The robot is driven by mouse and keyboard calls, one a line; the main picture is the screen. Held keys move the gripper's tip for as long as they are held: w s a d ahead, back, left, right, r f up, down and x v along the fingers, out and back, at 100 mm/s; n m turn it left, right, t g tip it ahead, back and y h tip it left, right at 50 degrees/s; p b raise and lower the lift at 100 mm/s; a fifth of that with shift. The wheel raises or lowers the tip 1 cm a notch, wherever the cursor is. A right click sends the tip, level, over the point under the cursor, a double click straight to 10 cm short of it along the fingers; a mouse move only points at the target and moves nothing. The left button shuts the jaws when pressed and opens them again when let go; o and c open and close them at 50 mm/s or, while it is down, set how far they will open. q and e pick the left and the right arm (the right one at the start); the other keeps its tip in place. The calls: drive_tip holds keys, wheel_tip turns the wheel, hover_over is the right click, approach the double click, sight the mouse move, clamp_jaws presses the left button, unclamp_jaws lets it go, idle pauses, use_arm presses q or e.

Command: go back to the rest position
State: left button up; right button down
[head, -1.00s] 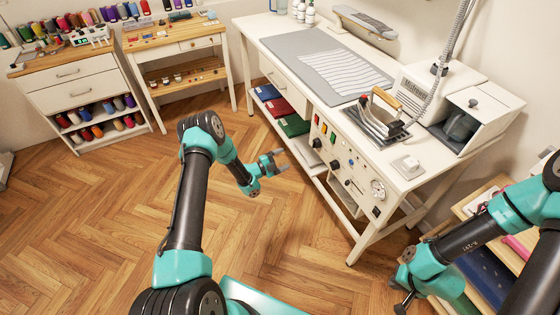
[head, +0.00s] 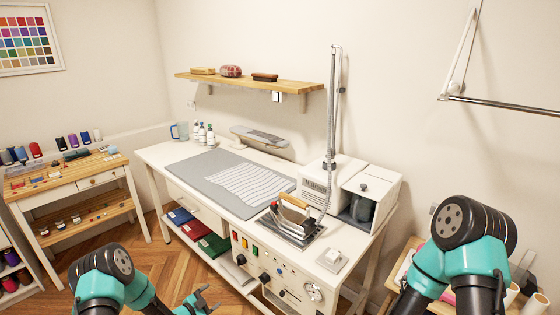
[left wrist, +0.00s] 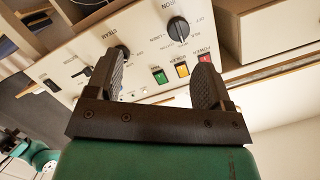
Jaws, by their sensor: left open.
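My left gripper (head: 203,300) is low at the bottom of the head view, in front of the ironing table. Its jaws are open and empty. In the left wrist view the two fingers of the left gripper (left wrist: 158,85) stand apart, with the table's control panel (left wrist: 140,65) beyond them. My right arm (head: 465,250) comes up at the bottom right of the head view. Its gripper is out of the frame.
The white ironing table (head: 150,155) carries a grey mat (head: 192,172), an iron (head: 292,218) and a white steam unit (head: 322,187). Folded cloths (head: 198,230) lie on its lower shelf. A wall shelf (head: 235,82) hangs above. Wood floor (head: 150,255) is clear at left.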

use_arm(q)
drive_tip(key=s+d+r+n+g+y, duration=0.1)
drive_tip(key=s+n+g, duration=0.3)
drive_tip(key=s, duration=0.6)
drive_tip(key=s+d+r+n+g+y, duration=0.1)
drive_tip(key=s+d+n+g+y, duration=0.1)
drive_tip(key=s+n, duration=0.4)
drive_tip(key=s+d+r+n+g+y, duration=0.1)
drive_tip(key=s+n+g, duration=0.4)
drive_tip(key=s, duration=1)
drive_tip(key=shift+s+d+r+g+y, duration=0.25)
drive_tip(key=shift+d+r+g+y, duration=0.25)
drive_tip(key=shift+d, duration=0.75)
